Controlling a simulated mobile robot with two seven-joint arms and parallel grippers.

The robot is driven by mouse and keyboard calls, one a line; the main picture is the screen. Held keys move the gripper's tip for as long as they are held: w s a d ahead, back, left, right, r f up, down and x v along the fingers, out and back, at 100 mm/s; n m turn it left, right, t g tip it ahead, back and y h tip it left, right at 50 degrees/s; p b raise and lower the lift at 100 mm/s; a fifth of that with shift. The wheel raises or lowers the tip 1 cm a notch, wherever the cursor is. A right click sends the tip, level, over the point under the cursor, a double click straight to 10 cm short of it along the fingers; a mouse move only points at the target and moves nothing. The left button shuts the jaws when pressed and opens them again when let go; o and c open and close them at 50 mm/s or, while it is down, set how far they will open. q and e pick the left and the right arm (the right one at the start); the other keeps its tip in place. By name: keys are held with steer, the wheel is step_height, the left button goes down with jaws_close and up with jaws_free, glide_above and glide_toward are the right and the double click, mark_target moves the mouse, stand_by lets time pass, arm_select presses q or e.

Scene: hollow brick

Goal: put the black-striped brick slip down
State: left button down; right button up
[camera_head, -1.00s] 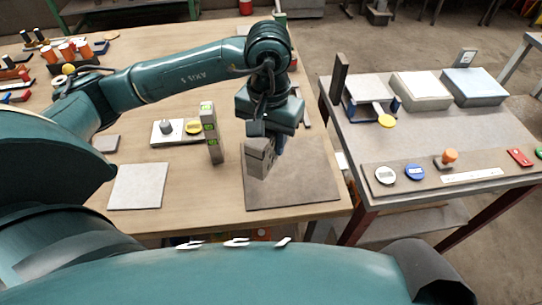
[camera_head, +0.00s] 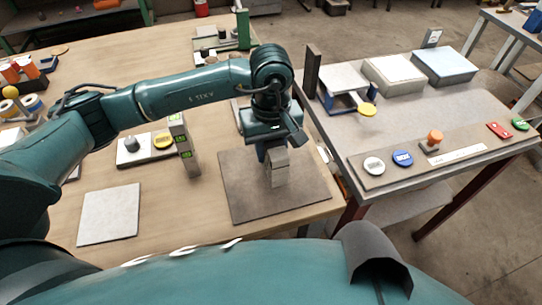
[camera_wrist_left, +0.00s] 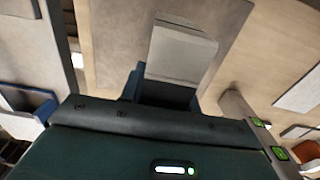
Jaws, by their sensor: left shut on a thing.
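A grey brick slip (camera_head: 278,168) is held in my left gripper (camera_head: 275,150), above or on the brown square mat (camera_head: 305,197) at the front right of the wooden table. I cannot tell whether its lower end touches the mat. My right gripper is not in view.
A slim grey post with green displays (camera_head: 184,148) stands left of the mat. A second table (camera_head: 440,110) to the right carries boxes and a strip of buttons.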

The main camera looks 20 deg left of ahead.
arm_select(q)
step_height(320, 180, down, 3)
steer(key=shift+f, duration=0.1)
steer(key=shift+f+b, duration=0.25)
steer(key=shift+b, duration=0.05)
steer(key=c, duration=1.4)
jaws_free()
steer(key=shift+r, duration=0.1)
steer(key=o, duration=0.4)
steer(key=shift+c, duration=0.2)
